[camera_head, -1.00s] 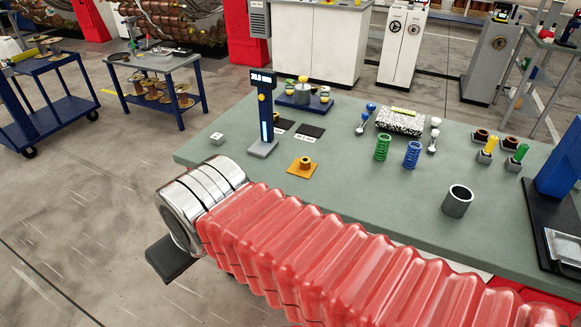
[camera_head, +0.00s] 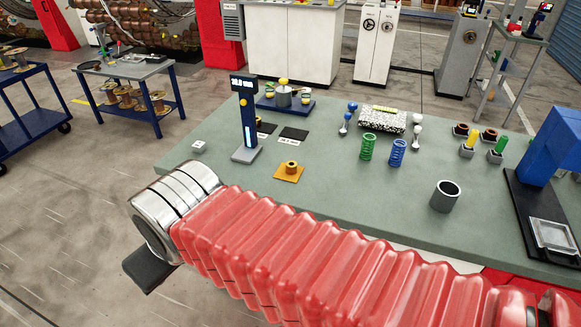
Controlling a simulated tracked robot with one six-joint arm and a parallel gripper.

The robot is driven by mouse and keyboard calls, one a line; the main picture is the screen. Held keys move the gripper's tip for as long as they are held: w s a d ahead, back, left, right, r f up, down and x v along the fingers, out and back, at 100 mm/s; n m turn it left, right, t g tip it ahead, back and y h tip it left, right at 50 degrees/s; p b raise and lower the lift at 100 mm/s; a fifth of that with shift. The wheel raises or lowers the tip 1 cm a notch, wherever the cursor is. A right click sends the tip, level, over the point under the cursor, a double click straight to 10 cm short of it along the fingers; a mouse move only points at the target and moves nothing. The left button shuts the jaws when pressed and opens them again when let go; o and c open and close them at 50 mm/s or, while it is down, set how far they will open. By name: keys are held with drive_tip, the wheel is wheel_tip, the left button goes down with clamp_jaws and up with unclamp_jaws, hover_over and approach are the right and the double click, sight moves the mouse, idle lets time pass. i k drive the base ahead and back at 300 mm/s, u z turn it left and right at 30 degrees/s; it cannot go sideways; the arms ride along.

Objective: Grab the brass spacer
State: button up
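A small brass-coloured ring-shaped piece (camera_head: 291,167), which looks like the brass spacer, stands on a square orange-yellow pad (camera_head: 286,178) on the green-grey bench, left of the middle. My arm, in a red ribbed sleeve with a silver wrist, crosses the front of the view. Only a dark part of my gripper (camera_head: 150,268) shows, below the wrist and off the bench's left front side. It is apart from the brass piece, to its left and nearer the camera. The fingertips are hidden, and so is anything between them.
A blue post with a display (camera_head: 245,120) stands just left of the pad. Green (camera_head: 368,146) and blue (camera_head: 397,152) springs and a grey hollow cylinder (camera_head: 445,197) stand to the right. A blue press-like device (camera_head: 557,150) is at the right edge. The bench around the pad is clear.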

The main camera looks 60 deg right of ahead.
sight(292, 165)
drive_tip(key=i, duration=0.9)
drive_tip(key=u, duration=0.05)
